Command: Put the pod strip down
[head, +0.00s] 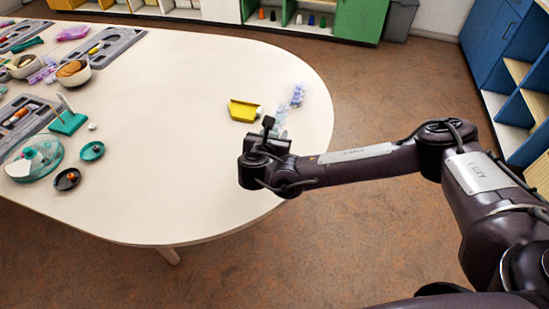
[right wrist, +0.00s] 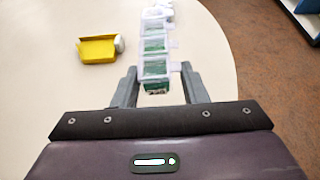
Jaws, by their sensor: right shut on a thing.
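The pod strip (right wrist: 154,45) is a row of clear lidded compartments, some with green contents. In the right wrist view it points away from me, with its near end between the fingers of my right gripper (right wrist: 156,88), which is shut on it. In the head view the strip (head: 280,122) shows pale beyond the right gripper (head: 266,132), over the right end of the table; the gripper hides its near end. I cannot tell whether the strip touches the tabletop. My left gripper is not in view.
The table's (head: 190,150) rounded right edge is close by on the right. Grey trays, bowls, a teal round dish (head: 38,158) and small lids crowd the left side. The middle of the table is clear.

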